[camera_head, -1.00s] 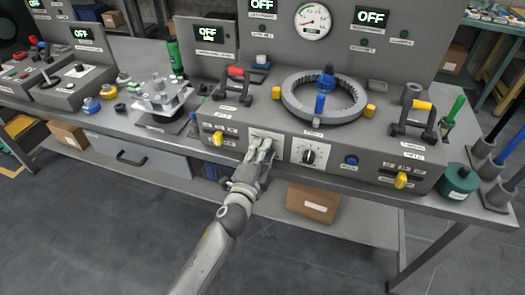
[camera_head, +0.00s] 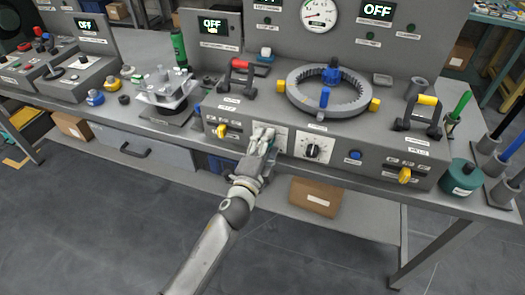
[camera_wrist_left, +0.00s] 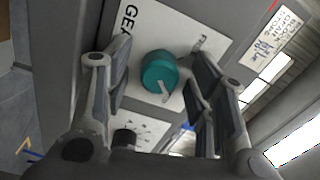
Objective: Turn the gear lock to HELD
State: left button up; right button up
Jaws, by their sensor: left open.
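The gear lock is a round teal knob (camera_wrist_left: 159,71) on a white plate whose label starts with "GEA" in the left wrist view. A white pointer mark on the knob points toward the bottom of that view. My left gripper (camera_wrist_left: 160,84) is open, with one finger on each side of the knob and visible gaps. The position words beside the knob are too small to read. My right gripper is not in view.
The floor before the bench is clear.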

pick_arm(q)
jog(key=v, duration=1.2)
